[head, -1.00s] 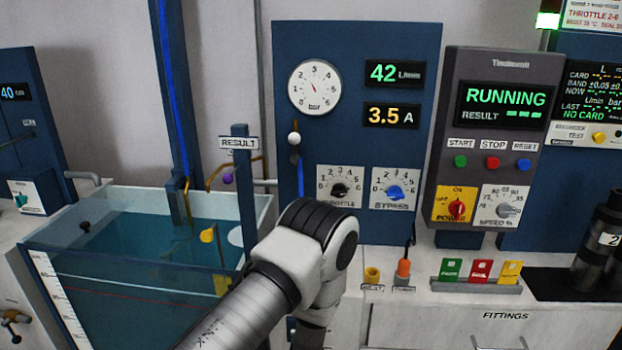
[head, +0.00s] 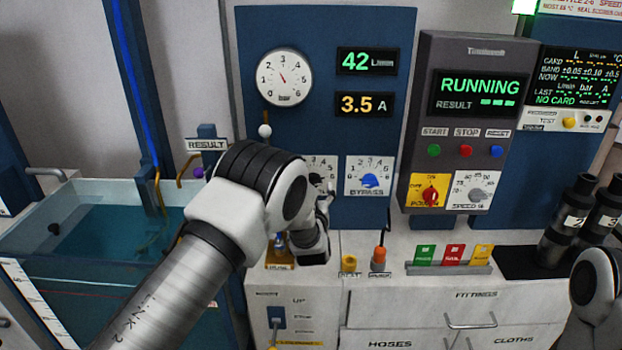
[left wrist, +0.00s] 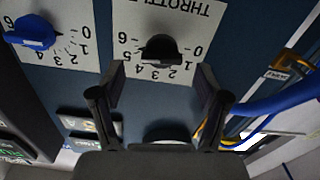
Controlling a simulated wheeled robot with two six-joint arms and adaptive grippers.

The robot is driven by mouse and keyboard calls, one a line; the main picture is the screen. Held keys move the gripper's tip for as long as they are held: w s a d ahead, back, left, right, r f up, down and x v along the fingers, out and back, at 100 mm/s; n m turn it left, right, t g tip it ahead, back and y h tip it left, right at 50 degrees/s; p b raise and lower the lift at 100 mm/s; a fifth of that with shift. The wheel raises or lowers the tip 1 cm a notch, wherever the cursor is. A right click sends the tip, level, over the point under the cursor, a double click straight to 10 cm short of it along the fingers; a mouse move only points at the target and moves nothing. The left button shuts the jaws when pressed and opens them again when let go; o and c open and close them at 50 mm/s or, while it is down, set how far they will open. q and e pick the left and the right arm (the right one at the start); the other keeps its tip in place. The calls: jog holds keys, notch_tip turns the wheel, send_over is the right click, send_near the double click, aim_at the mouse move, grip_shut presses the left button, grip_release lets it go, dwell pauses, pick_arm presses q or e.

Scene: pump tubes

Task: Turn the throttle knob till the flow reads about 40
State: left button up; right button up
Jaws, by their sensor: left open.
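The flow display (head: 367,61) reads 42 in green, above a display (head: 364,104) reading 3.5 A. The black throttle knob (left wrist: 161,50) sits on its white dial plate (left wrist: 125,18), upside down in the left wrist view. In the head view my left arm hides most of that dial (head: 322,165). My left gripper (head: 325,202) is in front of the panel by the throttle dial, mostly hidden behind its own wrist. In the left wrist view its fingers (left wrist: 160,83) are open, with the knob ahead between them and no clear contact. My right gripper is out of view.
The blue bypass knob (head: 370,180) is just right of the throttle dial; a pressure gauge (head: 284,77) is above. The control box (head: 468,120) reads RUNNING. A water tank (head: 40,225) stands at left. A blue hose (left wrist: 275,103) passes beside my left gripper.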

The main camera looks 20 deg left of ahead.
pick_arm(q)
jog(key=x, duration=0.3)
jog(key=f+x, duration=0.1)
jog(key=x, duration=0.1)
jog(key=shift+p, duration=0.35)
jog(key=shift+s+r, duration=0.2)
jog(key=shift+r, duration=0.1)
jog(key=c, duration=1.2)
jog(key=shift+f+n+b, duration=0.25)
jog(key=shift+n+b, duration=0.25)
jog(key=shift+b, duration=0.45)
jog(key=shift+r, duration=0.2)
jog(key=o, duration=1.1)
jog(key=shift+o, duration=0.5)
jog(key=shift+w+f, duration=0.1)
jog(key=shift+w, duration=0.05)
